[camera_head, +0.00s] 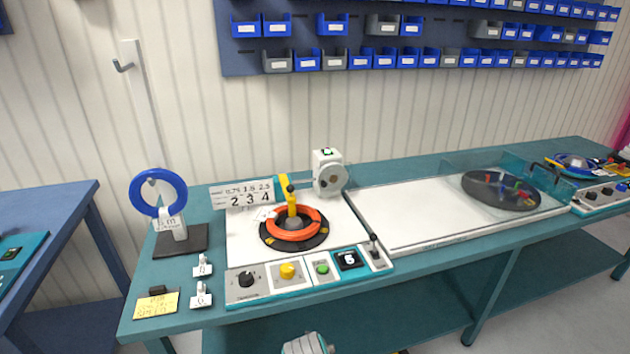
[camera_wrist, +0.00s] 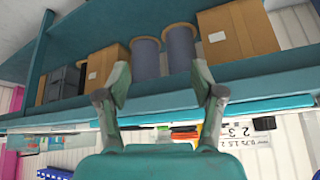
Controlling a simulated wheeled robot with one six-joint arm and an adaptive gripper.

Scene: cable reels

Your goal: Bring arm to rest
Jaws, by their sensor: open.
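My gripper (camera_wrist: 161,88) shows in the wrist view with its two fingers spread wide apart and nothing between them. It is open and empty. Beyond the fingers, the wrist view is upside down and shows the shelf under the bench. In the head view only a small grey-white piece of my arm shows at the bottom edge, in front of the bench; the gripper's fingers cannot be made out there.
The teal bench (camera_head: 175,274) carries an orange ring (camera_head: 294,237) on a black turntable, a blue ring (camera_head: 137,190) on a stand and a control panel (camera_head: 262,284). Cardboard boxes (camera_wrist: 237,36) and grey spools (camera_wrist: 146,59) stand on the shelf. A blue table (camera_head: 45,200) is at left.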

